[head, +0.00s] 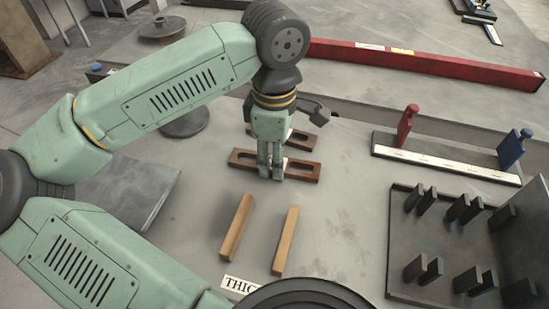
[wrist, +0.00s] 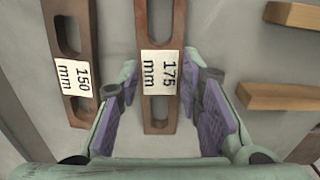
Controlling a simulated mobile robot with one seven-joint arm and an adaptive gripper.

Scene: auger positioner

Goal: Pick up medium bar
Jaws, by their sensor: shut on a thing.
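The brown slotted bar labelled 175 mm (wrist: 158,110) lies between the purple pads of my gripper (wrist: 161,70) in the wrist view. My gripper (head: 271,178) is shut on this bar near its middle, reaching down from above. In the head view the same bar (head: 241,159) looks level, partly hidden by the fingers; I cannot tell whether it touches the table. A second brown slotted bar, labelled 150 mm (wrist: 72,45), lies beside it, apart and roughly parallel. That bar also shows behind my gripper in the head view (head: 301,140), partly hidden.
Two light wooden strips (head: 237,228) (head: 285,240) lie in front of the bars, near a white label (head: 239,286). A dark fixture with upright slots (head: 400,250) stands right. A pale ruled strip with red and blue posts (head: 440,160) lies behind it. A red beam (head: 425,63) lies at the back.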

